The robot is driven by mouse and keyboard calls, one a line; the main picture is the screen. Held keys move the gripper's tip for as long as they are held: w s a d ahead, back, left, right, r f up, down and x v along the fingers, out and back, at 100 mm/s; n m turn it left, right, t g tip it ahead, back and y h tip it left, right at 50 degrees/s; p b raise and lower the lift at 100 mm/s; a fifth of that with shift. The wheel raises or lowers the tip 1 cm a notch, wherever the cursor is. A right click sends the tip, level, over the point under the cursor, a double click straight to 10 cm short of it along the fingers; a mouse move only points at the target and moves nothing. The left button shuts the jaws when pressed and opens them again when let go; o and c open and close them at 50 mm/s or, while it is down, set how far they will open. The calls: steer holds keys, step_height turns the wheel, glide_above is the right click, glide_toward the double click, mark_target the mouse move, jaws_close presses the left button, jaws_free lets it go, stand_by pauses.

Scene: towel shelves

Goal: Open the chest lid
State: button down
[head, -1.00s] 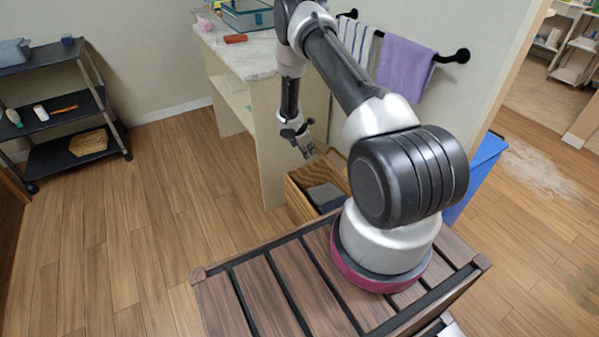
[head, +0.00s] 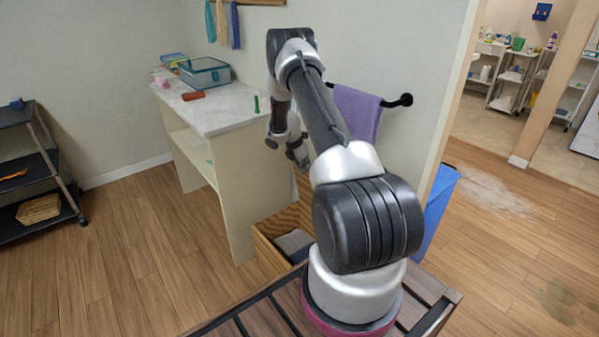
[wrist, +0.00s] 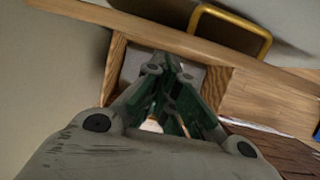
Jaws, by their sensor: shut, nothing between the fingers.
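The wooden chest (head: 268,257) stands on the floor at the right end of the counter, partly hidden behind my arm. Its top is at least partly open, and grey contents show inside. A wooden panel (head: 303,187), apparently the lid, stands raised at its back; my arm hides much of it. My gripper (head: 302,160) is shut and empty, close to the raised panel. In the wrist view my fingertips (wrist: 168,66) appear in front of the chest opening. A gold handle (wrist: 268,42) shows beyond a wooden edge; I cannot tell whether the fingers touch anything.
The counter (head: 215,112) with a glass box (head: 204,72) stands left of the chest. A purple towel (head: 357,110) hangs on the wall rail. A blue bin (head: 436,210) is right of my arm. A dark shelf rack (head: 35,160) is far left; floor between is clear.

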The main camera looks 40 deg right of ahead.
steer(key=shift+r, duration=0.1)
stand_by(0.4)
steer(key=v, duration=1.1)
steer(key=shift+r, duration=0.35)
